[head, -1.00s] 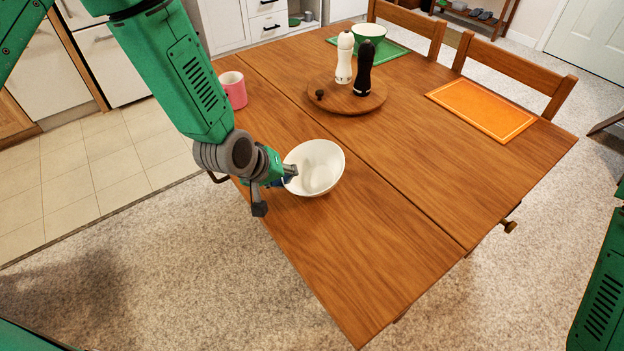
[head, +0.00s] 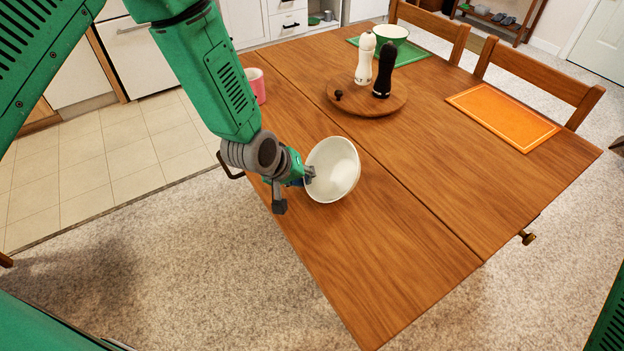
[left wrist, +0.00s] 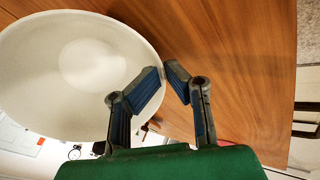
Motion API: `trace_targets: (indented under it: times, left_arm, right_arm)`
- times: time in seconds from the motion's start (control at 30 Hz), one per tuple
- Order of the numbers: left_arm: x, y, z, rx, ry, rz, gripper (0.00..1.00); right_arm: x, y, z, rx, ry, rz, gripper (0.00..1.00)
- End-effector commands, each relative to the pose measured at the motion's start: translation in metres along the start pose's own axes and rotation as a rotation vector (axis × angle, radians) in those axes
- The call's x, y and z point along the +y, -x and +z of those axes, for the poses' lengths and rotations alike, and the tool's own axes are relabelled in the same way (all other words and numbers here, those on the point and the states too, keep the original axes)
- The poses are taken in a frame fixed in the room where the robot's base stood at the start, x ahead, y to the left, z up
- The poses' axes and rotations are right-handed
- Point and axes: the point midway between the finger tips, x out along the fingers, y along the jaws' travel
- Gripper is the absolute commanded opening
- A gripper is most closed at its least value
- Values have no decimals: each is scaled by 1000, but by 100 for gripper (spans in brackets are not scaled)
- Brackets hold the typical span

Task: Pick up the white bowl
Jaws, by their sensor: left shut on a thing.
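My left gripper (head: 309,175) is shut on the bowl's left rim. In the left wrist view the bowl (left wrist: 60,70) fills the upper left, and the two fingertips of my left gripper (left wrist: 163,78) meet at its edge. The bowl appears lifted at least partly off the table; whether its far side still touches is hard to tell. My right gripper is not in view.
The table (head: 400,260) is clear in front of and right of the bowl. A pink mug (head: 257,86) stands behind it. A round board (head: 350,101) holds a white mill (head: 365,60) and a black mill (head: 384,70). An orange mat (head: 503,117) lies at right.

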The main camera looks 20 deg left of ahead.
Motion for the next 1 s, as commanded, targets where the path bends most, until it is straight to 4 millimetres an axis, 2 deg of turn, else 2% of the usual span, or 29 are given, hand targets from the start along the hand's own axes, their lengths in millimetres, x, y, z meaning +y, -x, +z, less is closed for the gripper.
trace_targets:
  times: [0.2,0.4,0.6,0.83,0.87,1.0]
  left_arm:
    - [21,37,-17,6,-1,4,0]
    - [36,65,-28,3,0,0,0]
    - [42,76,-32,1,0,-1,0]
    - [42,77,-32,0,0,-1,0]
    - [42,77,-32,0,0,-1,8]
    - [42,77,-32,1,0,0,57]
  right_arm:
    - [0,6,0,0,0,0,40]
    - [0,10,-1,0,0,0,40]
    - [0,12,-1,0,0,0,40]
    - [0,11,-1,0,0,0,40]
    - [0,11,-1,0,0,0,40]
    - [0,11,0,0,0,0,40]
